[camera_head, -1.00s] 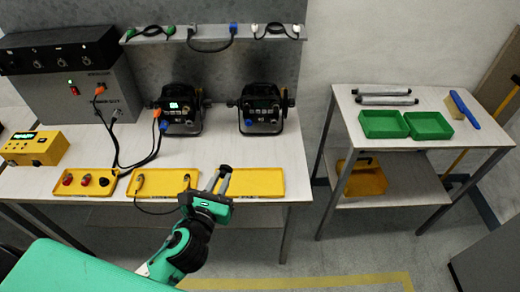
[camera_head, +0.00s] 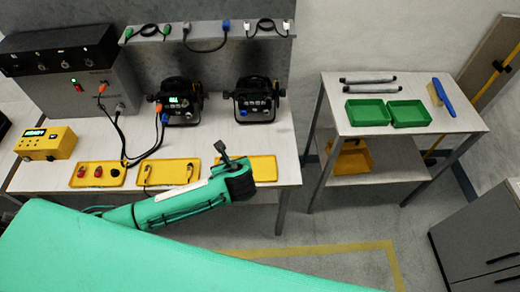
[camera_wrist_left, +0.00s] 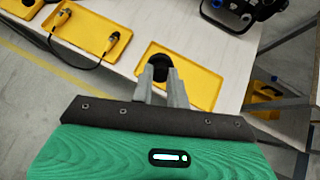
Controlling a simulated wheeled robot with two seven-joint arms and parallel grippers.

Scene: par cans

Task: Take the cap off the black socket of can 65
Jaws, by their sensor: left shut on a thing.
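Two black par cans stand on the white bench: the left can (camera_head: 180,102) with a lit green display and cables plugged in, and the right can (camera_head: 254,98) with a blue socket low on its front. I cannot read which is 65. My left gripper (camera_head: 227,158) is over the right yellow tray (camera_head: 265,166), in front of the right can. In the left wrist view the gripper (camera_wrist_left: 161,80) is shut on a small black round piece (camera_wrist_left: 159,65), which looks like a cap. That view shows the tray (camera_wrist_left: 200,85) behind it. My right gripper is out of view.
Other yellow trays, the left (camera_head: 80,183) and the middle (camera_head: 150,180), hold small connectors. A yellow box (camera_head: 45,143) and a grey dimmer unit (camera_head: 70,90) stand at left. Green bins (camera_head: 368,112) are on a side table.

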